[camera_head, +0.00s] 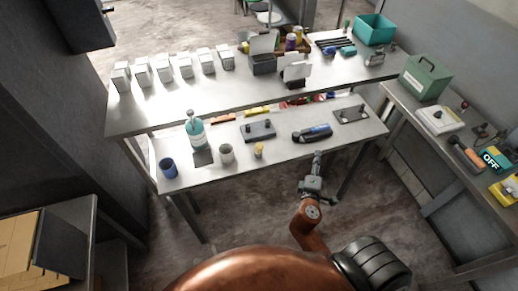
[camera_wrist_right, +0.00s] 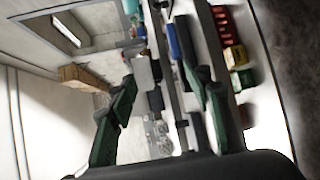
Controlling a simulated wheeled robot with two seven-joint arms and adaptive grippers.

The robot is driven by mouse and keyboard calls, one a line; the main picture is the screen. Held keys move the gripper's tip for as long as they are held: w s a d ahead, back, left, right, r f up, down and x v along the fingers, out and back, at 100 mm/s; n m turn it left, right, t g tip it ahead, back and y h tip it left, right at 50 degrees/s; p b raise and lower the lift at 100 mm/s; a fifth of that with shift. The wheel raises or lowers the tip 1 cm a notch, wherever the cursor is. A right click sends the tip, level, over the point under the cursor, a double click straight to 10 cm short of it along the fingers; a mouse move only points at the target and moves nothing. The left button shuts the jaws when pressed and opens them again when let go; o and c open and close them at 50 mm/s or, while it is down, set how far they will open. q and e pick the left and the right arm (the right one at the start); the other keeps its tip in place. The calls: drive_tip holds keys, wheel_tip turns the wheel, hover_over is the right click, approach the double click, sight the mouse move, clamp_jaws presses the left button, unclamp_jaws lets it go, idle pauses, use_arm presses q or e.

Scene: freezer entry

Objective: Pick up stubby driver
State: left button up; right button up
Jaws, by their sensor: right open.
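No object can be surely identified as the stubby driver. A small yellow object (camera_head: 259,150) stands near the front edge of the nearer steel table (camera_head: 290,150). A blue-and-black tool-like object (camera_head: 312,133) lies to its right on the same table. My right gripper (camera_head: 317,162) is at the table's front edge, just in front of the blue-and-black object and apart from it. In the right wrist view its two green fingers (camera_wrist_right: 163,100) are spread wide with nothing held between them. My left gripper is not in view.
The nearer table also holds a blue cup (camera_head: 168,168), a pump bottle (camera_head: 195,131), a grey cup (camera_head: 226,153), a black block (camera_head: 258,131) and a plate with knobs (camera_head: 351,115). A side counter (camera_head: 425,128) stands at right. Floor between them is clear.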

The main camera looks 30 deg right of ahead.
drive_tip(key=w+a+r+n+t+y, duration=0.1)
drive_tip(key=w+a+r+n+t, duration=0.2)
drive_tip(key=w+a+n+t, duration=0.35)
drive_tip(key=n+y, duration=0.7)
drive_tip(key=n, duration=1)
approach(260, 151)
drive_tip(key=d+x, duration=0.1)
drive_tip(key=x, duration=0.3)
drive_tip(key=shift+w+a+f+t, duration=0.25)
drive_tip(key=shift+w+f, duration=0.15)
drive_tip(key=shift+f, duration=0.1)
drive_tip(key=p+x, duration=0.1)
drive_tip(key=x, duration=0.6)
drive_tip(key=shift+w+r, duration=0.1)
drive_tip(key=shift+r, duration=0.05)
drive_tip(key=shift+c, duration=0.5)
clamp_jaws()
drive_tip(key=shift+r, duration=0.15)
